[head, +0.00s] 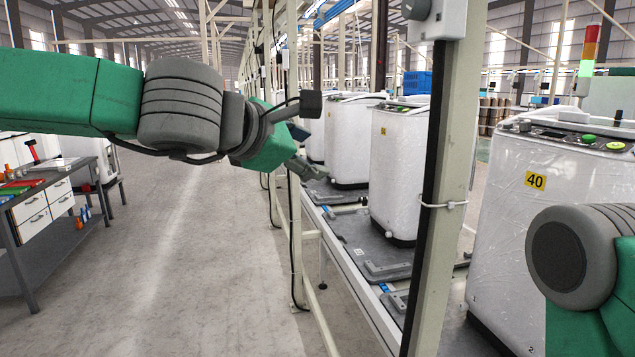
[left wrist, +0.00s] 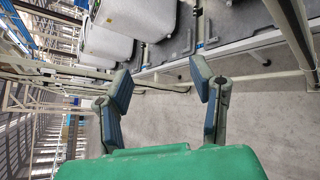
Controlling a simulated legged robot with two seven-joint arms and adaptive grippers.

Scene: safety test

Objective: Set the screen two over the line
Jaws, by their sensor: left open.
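The line (head: 348,268) is a conveyor with a pale side rail, running away from me right of the aisle. It carries white washing machines on dark pallets; a nearer one (head: 400,165) stands left of the post. The line's rail also shows in the left wrist view (left wrist: 240,42). My left gripper (head: 308,168) reaches in front of the line's left edge. In the left wrist view its two fingers (left wrist: 160,78) are apart with nothing between them. I cannot make out a screen in either view. My right arm shows at the lower right, but its gripper is outside the picture.
A pale upright post (head: 455,150) with a grey control box (head: 436,20) stands close by the line. A machine marked 40 (head: 520,215) is at the right. A tool bench (head: 45,235) stands at the left. The concrete aisle (head: 185,270) between is clear.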

